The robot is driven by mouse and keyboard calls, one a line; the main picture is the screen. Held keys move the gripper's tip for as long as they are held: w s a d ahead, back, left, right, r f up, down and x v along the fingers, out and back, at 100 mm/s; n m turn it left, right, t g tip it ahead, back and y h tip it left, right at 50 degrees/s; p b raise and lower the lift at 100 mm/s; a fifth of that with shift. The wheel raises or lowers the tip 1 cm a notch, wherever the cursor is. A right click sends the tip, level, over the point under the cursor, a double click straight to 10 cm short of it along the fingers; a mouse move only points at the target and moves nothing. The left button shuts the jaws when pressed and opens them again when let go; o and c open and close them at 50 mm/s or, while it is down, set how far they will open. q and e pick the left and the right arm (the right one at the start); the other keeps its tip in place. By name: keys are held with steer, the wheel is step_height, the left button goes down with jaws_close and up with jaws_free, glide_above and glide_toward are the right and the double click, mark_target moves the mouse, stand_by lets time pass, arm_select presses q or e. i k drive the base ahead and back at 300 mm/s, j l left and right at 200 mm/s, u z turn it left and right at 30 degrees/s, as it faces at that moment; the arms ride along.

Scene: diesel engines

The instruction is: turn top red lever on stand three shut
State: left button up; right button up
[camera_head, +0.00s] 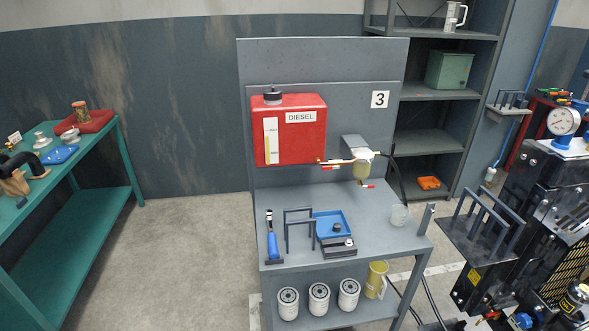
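Stand three (330,60) is a grey metal bench with a back panel and a white "3" sign (380,99). A red diesel tank (290,130) with a black cap is mounted on its panel. A brass fitting runs right from the tank's lower right to a filter with a yellowish bowl (361,172). The top red lever (330,167) is small and sits at this fitting, seemingly lying along the pipe; its exact angle is too small to tell. A second red lever (367,186) is below the bowl. Neither of my grippers is in view.
The bench top holds a blue-handled tool (271,240), a blue tray (333,224) and a clear cup (399,215). White filters (319,298) stand on the lower shelf. A green table (75,225) is left, a black engine (525,220) right. Floor between table and bench is clear.

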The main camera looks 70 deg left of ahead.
mark_target(336, 167)
steer(key=u, duration=2.05)
steer(key=j+z, duration=0.1)
steer(key=z, duration=0.3)
steer(key=i+j+z, duration=0.1)
steer(key=z, duration=0.3)
steer(key=j+z, duration=0.65)
steer(key=j, duration=0.15)
steer(key=j+z, duration=0.35)
steer(key=k+j+z, duration=0.1)
steer(key=j, duration=0.3)
steer(key=k+j, duration=0.1)
steer(key=j, duration=0.3)
steer(key=k+j+z, duration=0.15)
steer(key=j, duration=0.2)
